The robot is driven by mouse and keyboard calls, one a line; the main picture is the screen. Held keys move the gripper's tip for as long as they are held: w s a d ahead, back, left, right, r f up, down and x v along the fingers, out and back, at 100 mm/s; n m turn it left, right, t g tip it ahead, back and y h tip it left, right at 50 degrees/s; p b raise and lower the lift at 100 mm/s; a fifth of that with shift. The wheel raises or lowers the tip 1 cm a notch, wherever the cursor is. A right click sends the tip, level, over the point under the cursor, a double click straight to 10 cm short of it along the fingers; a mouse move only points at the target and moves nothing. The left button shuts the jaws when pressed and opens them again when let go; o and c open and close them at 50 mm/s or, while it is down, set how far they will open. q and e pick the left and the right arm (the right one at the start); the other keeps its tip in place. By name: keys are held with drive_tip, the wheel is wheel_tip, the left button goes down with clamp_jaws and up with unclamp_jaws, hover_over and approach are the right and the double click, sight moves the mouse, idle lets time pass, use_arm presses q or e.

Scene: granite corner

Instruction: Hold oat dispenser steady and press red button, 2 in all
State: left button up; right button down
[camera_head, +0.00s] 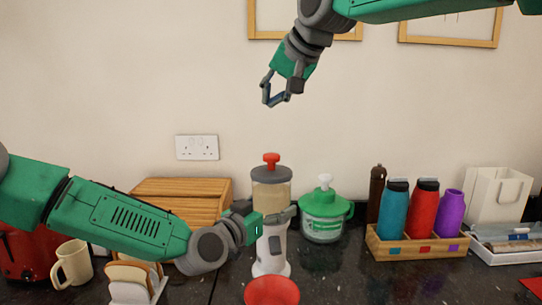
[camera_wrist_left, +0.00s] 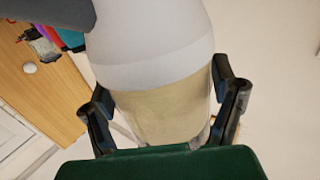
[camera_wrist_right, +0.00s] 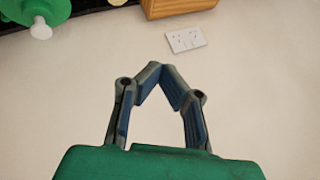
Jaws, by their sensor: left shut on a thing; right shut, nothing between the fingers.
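The oat dispenser (camera_head: 271,193) stands upright on the dark counter, with a grey lid, a clear oat-filled section and a white base. Its red button (camera_head: 271,159) is on top. A red bowl (camera_head: 272,291) is in front of its base. My left gripper (camera_head: 284,216) is shut around the dispenser's body; in the left wrist view its fingers flank the oat-filled section (camera_wrist_left: 160,112). My right gripper (camera_head: 270,102) is shut and empty, up in the air above the button and clear of it. In the right wrist view its fingertips (camera_wrist_right: 161,75) meet against the wall.
A green-lidded container (camera_head: 324,220) stands close right of the dispenser. A wooden box (camera_head: 182,196) is behind my left arm. A wooden caddy of bottles (camera_head: 416,246) is at right. A red toaster, a mug (camera_head: 73,263) and a bread rack (camera_head: 136,285) are at left.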

sight(271, 154)
drive_tip(key=shift+f, duration=4.4)
drive_tip(key=shift+s+f, duration=0.1)
drive_tip(key=shift+f, duration=0.05)
drive_tip(key=shift+f, duration=0.2)
drive_tip(key=shift+s+f, duration=0.1)
drive_tip(key=shift+f, duration=1.15)
drive_tip(key=shift+r, duration=1.6)
drive_tip(key=shift+r, duration=2.55)
